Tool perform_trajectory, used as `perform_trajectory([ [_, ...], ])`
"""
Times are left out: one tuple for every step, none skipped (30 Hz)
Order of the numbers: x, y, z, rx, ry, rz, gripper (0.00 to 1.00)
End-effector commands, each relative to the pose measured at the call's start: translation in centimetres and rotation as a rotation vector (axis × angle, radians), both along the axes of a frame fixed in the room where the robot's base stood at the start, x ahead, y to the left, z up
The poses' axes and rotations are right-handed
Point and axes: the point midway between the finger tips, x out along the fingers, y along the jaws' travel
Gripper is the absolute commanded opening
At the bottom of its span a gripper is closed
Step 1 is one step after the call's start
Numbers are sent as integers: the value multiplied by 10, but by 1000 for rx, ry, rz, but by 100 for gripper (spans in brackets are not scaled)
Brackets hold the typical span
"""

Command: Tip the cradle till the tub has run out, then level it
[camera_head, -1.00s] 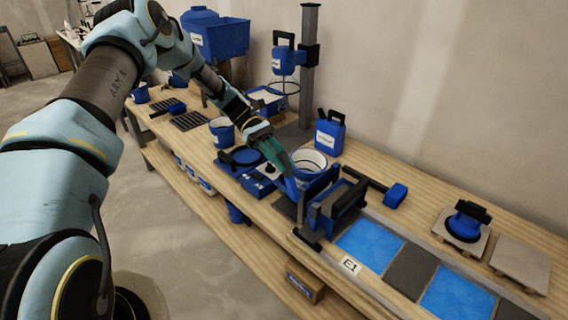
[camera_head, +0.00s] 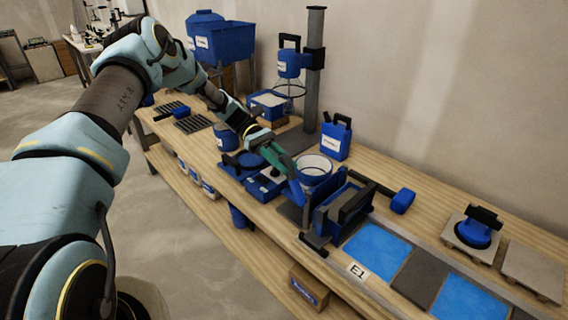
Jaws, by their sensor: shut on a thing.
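The tub (camera_head: 313,163) is blue with a white inside. It sits in the blue cradle (camera_head: 338,207), behind its near side plates. Its rim looks roughly level, and I cannot see what it holds. My gripper (camera_head: 295,184) comes in from the upper left, with a green part near its end. It is shut on a blue part at the left of the cradle, beside the tub. The fingertips are small and partly hidden, so the exact grip is unclear.
Blue panels (camera_head: 376,249) lie in a strip right of the cradle, beside a label E1. A suction lifter (camera_head: 474,231) rests on a tile at right. A post (camera_head: 312,80) rises at the back.

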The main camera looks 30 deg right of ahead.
Motion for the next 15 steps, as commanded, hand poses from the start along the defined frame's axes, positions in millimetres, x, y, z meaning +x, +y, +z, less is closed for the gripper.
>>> perform_trajectory([
  [2,1,-2,1,-4,3,0],
  [2,1,-2,1,-4,3,0],
  [2,1,-2,2,-4,3,32],
  [2,1,-2,2,-4,3,35],
  [1,1,-2,2,-3,3,38],
  [1,1,-2,1,-3,3,43],
  [1,1,-1,1,-3,2,46],
  [1,1,-1,1,-3,2,50],
  [1,1,-1,1,-3,2,54],
  [1,1,-1,1,-3,2,57],
  [1,1,-1,1,-2,2,57],
  [1,1,-1,1,-2,2,57],
  [1,0,-1,1,-2,1,57],
  [1,0,-1,1,-2,1,57],
  [1,0,-1,1,-2,1,57],
])
